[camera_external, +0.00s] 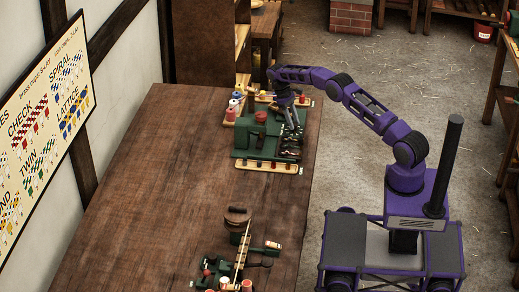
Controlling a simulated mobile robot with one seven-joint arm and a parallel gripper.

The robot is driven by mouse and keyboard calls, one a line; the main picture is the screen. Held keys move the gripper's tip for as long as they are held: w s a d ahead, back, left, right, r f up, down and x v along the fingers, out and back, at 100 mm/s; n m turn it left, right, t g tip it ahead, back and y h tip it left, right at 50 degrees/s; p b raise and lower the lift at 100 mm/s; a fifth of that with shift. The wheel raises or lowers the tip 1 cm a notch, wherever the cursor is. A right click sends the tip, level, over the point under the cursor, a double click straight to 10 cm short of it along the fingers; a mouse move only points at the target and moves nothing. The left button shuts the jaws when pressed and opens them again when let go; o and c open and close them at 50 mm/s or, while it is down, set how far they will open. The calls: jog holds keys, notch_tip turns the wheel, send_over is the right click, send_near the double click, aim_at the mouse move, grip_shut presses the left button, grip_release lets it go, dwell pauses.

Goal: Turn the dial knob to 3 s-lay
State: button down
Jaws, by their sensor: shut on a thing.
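The green machine (255,146) stands on the wooden table, with a red round part (260,117) on top. My gripper (290,128) reaches down over the machine's right side, by a dark panel (291,152). Its fingers are small here and appear closed on the dial knob at that side. The knob itself is mostly hidden by the fingers, and its pointer and markings, including 3 s-lay, are too small to read.
Racks with coloured spools (235,105) stand behind the machine. A pegged wooden strip (265,166) lies in front of it. A second green device (222,270) is at the table's near end. The wooden table (160,170) is bare on the left.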

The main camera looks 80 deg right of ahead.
jog(key=shift+n+h, duration=0.4)
jog(key=shift+n, duration=0.4)
jog(key=shift+w, duration=0.1)
jog(key=c, duration=0.5)
grip_release()
jog(key=v, duration=0.5)
jog(key=shift+r, duration=0.15)
jog(key=shift+p+v, duration=1.05)
jog(key=shift+p, duration=0.2)
jog(key=shift+w+a, duration=0.1)
